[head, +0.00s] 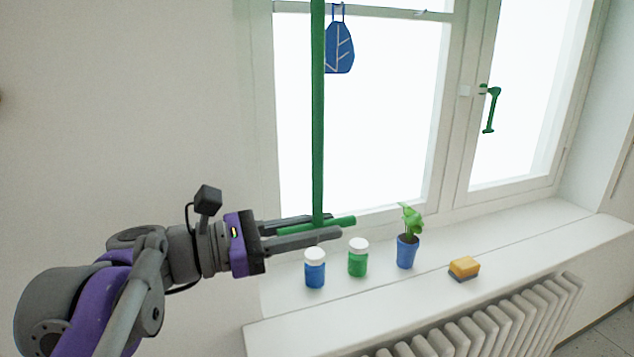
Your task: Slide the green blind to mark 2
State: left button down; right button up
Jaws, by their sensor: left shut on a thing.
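The green blind shows as a narrow upright green strip (318,110) hanging in front of the left window pane from the top edge of the view. At its lower end is a green crossbar (345,221), just above the windowsill. My left gripper (325,226) reaches in from the left and is shut on this crossbar, one finger on each side of it. The top of the blind is out of view. No numbered marks can be made out. My right gripper is not in view.
On the white sill (520,234) stand a blue jar (315,270), a green jar (358,260), a potted plant (407,250) and a yellow sponge (464,267). The right sash has a green handle (490,110). A radiator (490,325) is below.

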pick_arm(q)
notch_tip(320, 180, down, 19)
jog(key=b, duration=0.5)
jog(key=shift+f, duration=0.1)
jog(key=c, duration=0.8)
grip_release()
jog(key=v, duration=1)
jog(key=shift+s+a+p, duration=0.15)
jog(key=shift+a+p, duration=0.15)
jog(key=shift+a, duration=0.05)
